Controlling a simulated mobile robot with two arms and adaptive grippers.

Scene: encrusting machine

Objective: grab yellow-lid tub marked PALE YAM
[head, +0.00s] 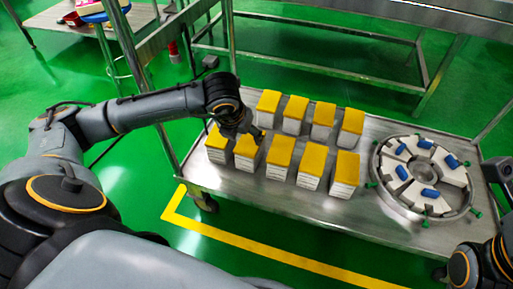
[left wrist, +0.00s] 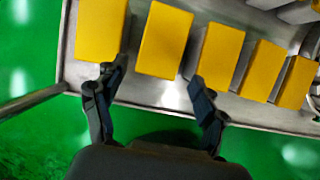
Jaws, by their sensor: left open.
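White tubs with yellow lids stand in two rows on a steel table; the print on their sides is too small to read, so I cannot tell which is marked PALE YAM. My left gripper (head: 248,132) is over the left part of the rows, partly hiding a front-row tub (head: 247,149). In the left wrist view the gripper (left wrist: 158,76) is open and empty. One yellow lid (left wrist: 165,40) lies ahead between its fingers, with another lid (left wrist: 101,28) to the left and a third (left wrist: 219,55) to the right.
The steel table (head: 262,205) has a bare front strip. A round metal fixture (head: 422,178) with white segments and blue pieces stands at its right end. A steel frame (head: 232,35) rises behind the table. The green floor (head: 140,195) in front carries a yellow line (head: 250,247).

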